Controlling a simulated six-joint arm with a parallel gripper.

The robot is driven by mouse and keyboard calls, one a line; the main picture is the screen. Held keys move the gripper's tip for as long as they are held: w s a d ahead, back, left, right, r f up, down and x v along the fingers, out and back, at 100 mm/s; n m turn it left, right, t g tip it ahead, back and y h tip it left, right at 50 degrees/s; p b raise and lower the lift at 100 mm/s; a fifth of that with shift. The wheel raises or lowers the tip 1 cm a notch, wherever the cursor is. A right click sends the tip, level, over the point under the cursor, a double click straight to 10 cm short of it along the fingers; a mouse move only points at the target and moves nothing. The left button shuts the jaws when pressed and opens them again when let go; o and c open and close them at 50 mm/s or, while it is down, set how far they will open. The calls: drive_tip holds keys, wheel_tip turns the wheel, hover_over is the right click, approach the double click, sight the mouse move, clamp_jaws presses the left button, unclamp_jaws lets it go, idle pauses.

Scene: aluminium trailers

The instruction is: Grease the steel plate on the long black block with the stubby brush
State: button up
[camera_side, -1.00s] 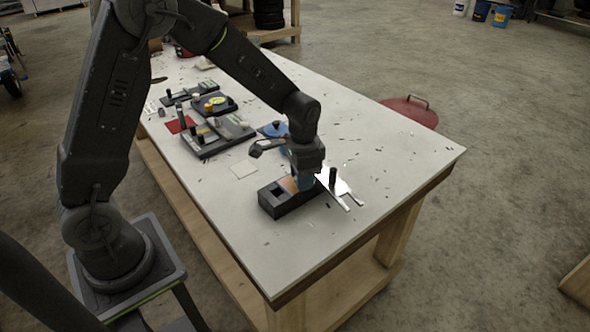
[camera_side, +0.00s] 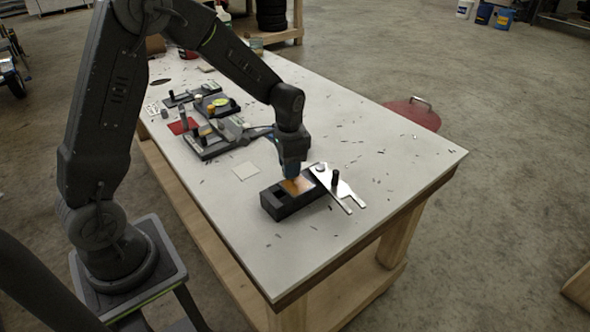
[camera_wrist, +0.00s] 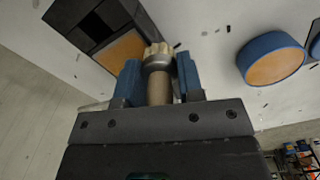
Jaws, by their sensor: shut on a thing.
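The long black block (camera_side: 280,209) lies on the bench, with an orange-brown coated plate (camera_side: 299,186) on its top beside dark recesses. In the wrist view the block (camera_wrist: 72,12) and its plate (camera_wrist: 122,54) are at the upper left. My gripper (camera_side: 292,174) is just above the plate end of the block. Its blue fingers (camera_wrist: 160,80) are shut on the stubby brush (camera_wrist: 159,82), which has a wooden handle, a metal collar and pale bristles. The bristles show in front of the plate; I cannot tell whether they touch it.
A blue round dish with orange contents (camera_wrist: 271,60) stands to the right in the wrist view. A pale square (camera_side: 246,171) and several dark fixtures (camera_side: 212,137) lie farther back. Dark chips are scattered about.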

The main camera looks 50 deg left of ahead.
drive_tip(key=shift+r, duration=3.85)
